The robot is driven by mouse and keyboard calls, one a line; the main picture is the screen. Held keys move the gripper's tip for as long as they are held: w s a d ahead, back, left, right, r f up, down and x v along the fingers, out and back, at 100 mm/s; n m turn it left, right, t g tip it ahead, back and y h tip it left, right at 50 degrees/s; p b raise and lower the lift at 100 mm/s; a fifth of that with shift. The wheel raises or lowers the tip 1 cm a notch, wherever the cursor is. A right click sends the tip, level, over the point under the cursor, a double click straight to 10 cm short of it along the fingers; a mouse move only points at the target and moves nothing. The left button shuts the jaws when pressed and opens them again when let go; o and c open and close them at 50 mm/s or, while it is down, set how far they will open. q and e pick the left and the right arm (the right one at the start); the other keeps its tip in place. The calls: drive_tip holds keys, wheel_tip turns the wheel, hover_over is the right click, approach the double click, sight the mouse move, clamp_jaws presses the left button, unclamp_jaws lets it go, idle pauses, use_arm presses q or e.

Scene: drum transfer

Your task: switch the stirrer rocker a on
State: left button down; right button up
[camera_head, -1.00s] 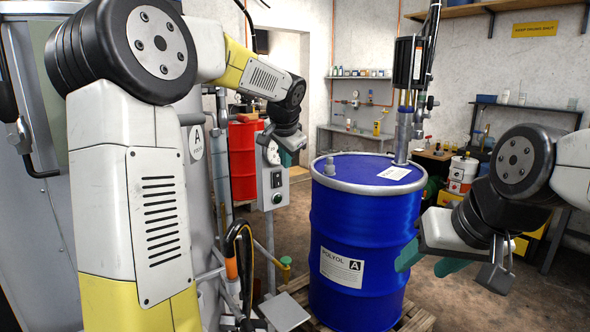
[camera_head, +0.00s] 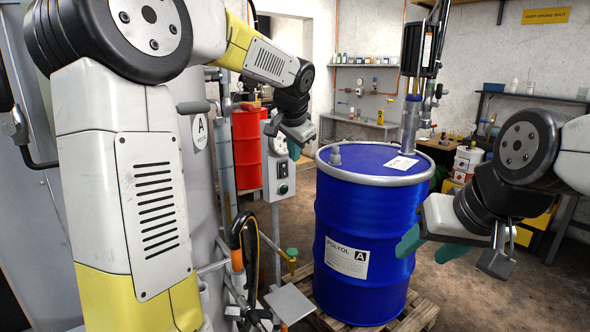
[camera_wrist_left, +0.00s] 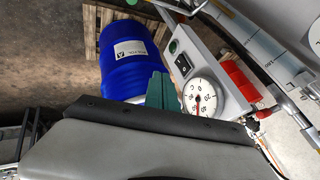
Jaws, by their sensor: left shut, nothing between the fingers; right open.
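The stirrer rocker is a small black switch (camera_head: 282,170) on the front of a grey control box (camera_head: 270,190). A green button sits below it. In the left wrist view the black rocker (camera_wrist_left: 183,66) lies between the green button (camera_wrist_left: 173,46) and a round white gauge (camera_wrist_left: 200,97). My left gripper (camera_head: 294,149) is shut and empty, in front of the upper part of the box. Its teal fingertips (camera_wrist_left: 161,92) show beside the gauge and near the rocker, apparently without touching it. The rocker's position is too small to read. My right gripper (camera_head: 432,245) is open and empty, right of the blue drum.
The blue drum (camera_head: 365,215), labelled POLYOL A, stands on a wooden pallet (camera_head: 422,312) with a pump on its lid. A red drum (camera_head: 248,138) stands behind the control box. A grey vessel and a hose with an orange part are nearer on the left.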

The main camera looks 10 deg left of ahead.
sight(286, 171)
use_arm(q)
drive_tip(key=w+a+f, duration=0.1)
drive_tip(key=w+f, duration=0.2)
drive_tip(key=w+a+f, duration=0.1)
drive_tip(key=w+f, duration=0.1)
drive_tip(key=f, duration=0.1)
drive_tip(key=w+a+f, duration=0.1)
drive_tip(key=w+f, duration=0.1)
drive_tip(key=w, duration=0.1)
drive_tip(key=shift+w+a+f, duration=0.3)
drive_tip(key=shift+f, duration=0.1)
drive_tip(key=shift+w+a+f, duration=0.15)
drive_tip(key=shift+a+f, duration=0.05)
drive_tip(key=shift+a, duration=0.05)
drive_tip(key=shift+r, duration=0.1)
drive_tip(key=shift+w+a+r, duration=0.1)
drive_tip(key=shift+a+r, duration=0.05)
drive_tip(key=shift+r, duration=0.75)
